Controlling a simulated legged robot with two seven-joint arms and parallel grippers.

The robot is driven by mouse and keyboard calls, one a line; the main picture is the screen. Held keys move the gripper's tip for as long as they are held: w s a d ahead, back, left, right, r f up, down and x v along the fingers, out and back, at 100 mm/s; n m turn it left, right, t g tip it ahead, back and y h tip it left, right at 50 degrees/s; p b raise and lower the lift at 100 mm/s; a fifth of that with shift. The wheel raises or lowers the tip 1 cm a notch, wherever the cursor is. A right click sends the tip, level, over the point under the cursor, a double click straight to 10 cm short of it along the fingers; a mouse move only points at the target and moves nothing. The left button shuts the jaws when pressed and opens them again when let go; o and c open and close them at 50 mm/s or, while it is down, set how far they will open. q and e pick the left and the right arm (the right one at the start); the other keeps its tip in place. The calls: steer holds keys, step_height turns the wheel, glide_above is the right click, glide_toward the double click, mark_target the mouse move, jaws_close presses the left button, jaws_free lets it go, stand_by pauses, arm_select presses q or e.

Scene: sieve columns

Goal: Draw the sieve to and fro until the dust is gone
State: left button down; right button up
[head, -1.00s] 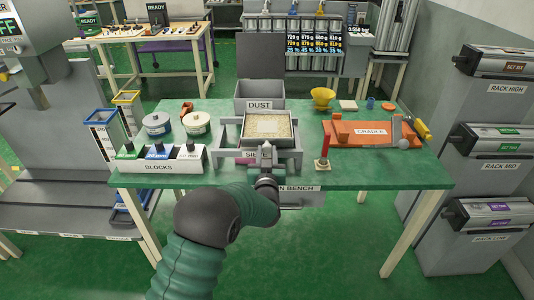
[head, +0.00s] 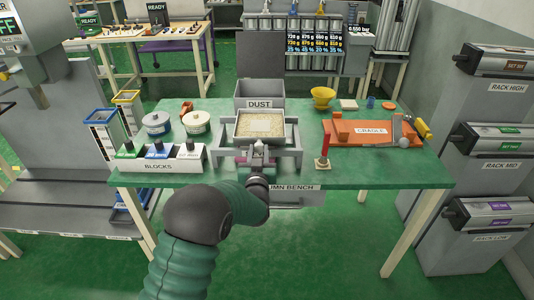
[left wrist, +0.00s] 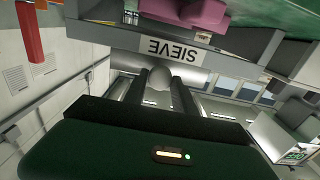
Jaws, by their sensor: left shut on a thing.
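The sieve (head: 238,130) is a square grey-framed tray of pale, grainy beige material. It sits between the rails of a grey stand on the green bench. Its front, labelled SIEVE (left wrist: 180,48), shows upside down in the left wrist view. My left gripper (head: 258,168) is at the sieve's front; its dark fingers (left wrist: 160,92) are shut on a grey rounded handle (left wrist: 158,72), which they partly hide. The grey box labelled DUST (head: 260,90) stands just behind the sieve. Whether dust remains in the grains is too small to tell. My right gripper is not in view.
A white BLOCKS holder (head: 158,165) and two round tins stand left of the sieve. A red upright handle (head: 325,147) and an orange CRADLE tray (head: 372,131) stand right. A yellow funnel (head: 322,97) is behind. The bench's front right is clear.

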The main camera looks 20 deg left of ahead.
mark_target(246, 141)
arm_select(q)
steer(key=a, duration=0.2)
steer(key=s+a, duration=0.1)
steer(key=a, duration=0.1)
steer(key=shift+s+a, duration=0.2)
steer(key=shift+a, duration=0.1)
steer(key=c, duration=1)
jaws_free()
steer(key=shift+w+d, duration=0.1)
steer(key=shift+c, duration=0.2)
steer(key=v, duration=1.7)
steer(key=shift+p, duration=0.3)
